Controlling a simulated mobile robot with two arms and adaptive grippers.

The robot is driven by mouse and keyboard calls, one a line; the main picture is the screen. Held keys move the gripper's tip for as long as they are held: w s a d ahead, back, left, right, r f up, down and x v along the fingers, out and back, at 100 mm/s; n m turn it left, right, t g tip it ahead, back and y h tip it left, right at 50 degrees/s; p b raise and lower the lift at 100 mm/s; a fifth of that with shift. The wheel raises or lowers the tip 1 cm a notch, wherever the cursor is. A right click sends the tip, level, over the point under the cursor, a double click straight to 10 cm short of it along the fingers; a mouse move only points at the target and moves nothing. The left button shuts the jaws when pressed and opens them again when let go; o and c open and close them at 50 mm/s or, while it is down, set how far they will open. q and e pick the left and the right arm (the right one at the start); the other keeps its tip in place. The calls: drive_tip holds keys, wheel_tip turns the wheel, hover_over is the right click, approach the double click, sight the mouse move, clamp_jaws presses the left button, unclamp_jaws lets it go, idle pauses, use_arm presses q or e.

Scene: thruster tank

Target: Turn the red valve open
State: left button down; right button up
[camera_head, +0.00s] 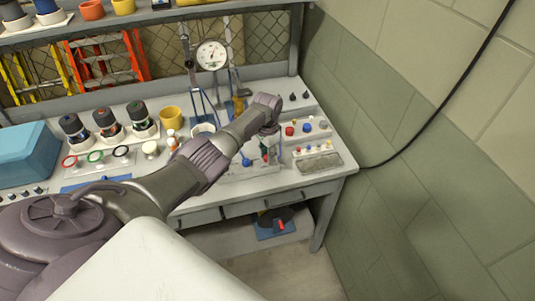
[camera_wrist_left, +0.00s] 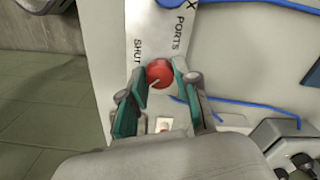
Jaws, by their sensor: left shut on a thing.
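The red valve (camera_wrist_left: 160,72) is a round red knob on a pale panel marked "SHUT" and "PORTS" in the left wrist view. My left gripper (camera_wrist_left: 160,80) has its two green-lined fingers on either side of the knob, shut on it. In the head view my left gripper (camera_head: 267,148) points down at the bench's right part. There the arm and fingers hide most of the knob. My right gripper is not in view.
A blue knob (camera_head: 247,162) stands just left of my gripper. A panel with several small coloured knobs (camera_head: 307,128) lies to the right, near the green tiled wall (camera_head: 400,170). A yellow mug (camera_head: 171,117) and several bottles stand at the left. A pressure gauge (camera_head: 211,54) stands behind.

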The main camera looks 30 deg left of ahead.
use_arm(q)
drive_tip(key=shift+w+r, duration=0.1)
drive_tip(key=c, duration=0.8)
unclamp_jaws()
drive_tip(key=shift+c, duration=0.2)
wheel_tip(320, 180, up, 12)
